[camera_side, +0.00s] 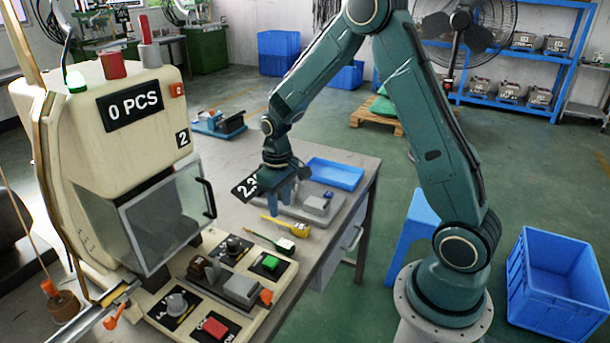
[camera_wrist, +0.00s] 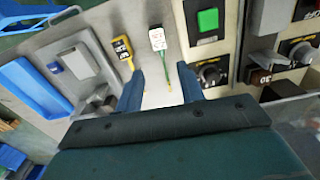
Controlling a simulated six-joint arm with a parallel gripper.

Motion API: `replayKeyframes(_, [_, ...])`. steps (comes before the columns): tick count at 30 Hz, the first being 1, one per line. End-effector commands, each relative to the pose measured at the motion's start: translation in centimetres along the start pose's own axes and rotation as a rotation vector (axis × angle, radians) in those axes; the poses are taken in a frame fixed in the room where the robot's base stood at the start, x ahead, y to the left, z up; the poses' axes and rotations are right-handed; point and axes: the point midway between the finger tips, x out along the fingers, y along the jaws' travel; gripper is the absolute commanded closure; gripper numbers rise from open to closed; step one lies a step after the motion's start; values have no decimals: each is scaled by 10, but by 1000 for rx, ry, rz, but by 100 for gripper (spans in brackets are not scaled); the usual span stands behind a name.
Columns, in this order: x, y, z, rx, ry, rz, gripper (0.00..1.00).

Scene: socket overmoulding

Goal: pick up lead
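Two leads lie on the grey table. One has a yellow body with a dark label (camera_wrist: 122,48) and also shows in the side view (camera_side: 290,226). The other has a white labelled end and a green cable (camera_wrist: 158,40), and it also shows in the side view (camera_side: 284,244). My gripper (camera_wrist: 160,90) is open with nothing between its fingers. In the wrist view the green cable's tail points into the gap between the fingertips. In the side view my gripper (camera_side: 280,197) hangs above the table, behind the leads.
A moulding machine (camera_side: 110,150) with a clear guard (camera_side: 165,215) stands at the left. Its panel has a green button (camera_side: 270,263) and a red button (camera_side: 214,328). A grey tray (camera_wrist: 70,60) and blue tray (camera_side: 335,174) lie on the table. A blue crate (camera_side: 553,275) stands on the floor.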

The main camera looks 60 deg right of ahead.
Motion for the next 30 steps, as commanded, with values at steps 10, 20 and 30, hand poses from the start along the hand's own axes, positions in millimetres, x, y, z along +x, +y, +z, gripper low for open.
replayKeyframes(10, [14, 0, 0, 0, -2, 0, 62])
replayKeyframes(20, [58, 0, 1, 0, -4, -1, 62])
replayKeyframes(30, [85, 0, 0, 0, 0, 0, 62])
